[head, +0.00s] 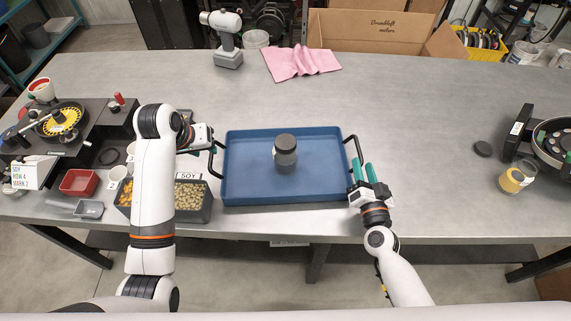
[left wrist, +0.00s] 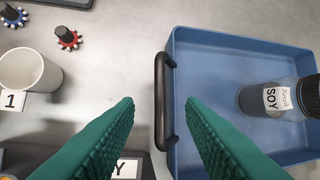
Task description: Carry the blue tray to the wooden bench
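The blue tray (head: 240,190) lies flat on the grey metal table, with a black handle at each short end. A dark-lidded jar (head: 285,152) stands in it; the left wrist view shows its SOY label (left wrist: 277,100). My left gripper (head: 210,138) is at the tray's left handle (head: 216,160). In the left wrist view its green fingers (left wrist: 158,108) are apart, with the handle (left wrist: 162,100) appearing between the tips, not clamped. My right gripper (head: 364,171) has its two green fingers apart beside the right handle (head: 352,150); whether the handle lies between them is unclear. The wooden bench is not identifiable.
A bin of soy seeds (head: 192,203) sits close to the tray's left, partly behind my left arm. A glass jar (head: 516,180) stands far right. The table right of the tray is mostly clear.

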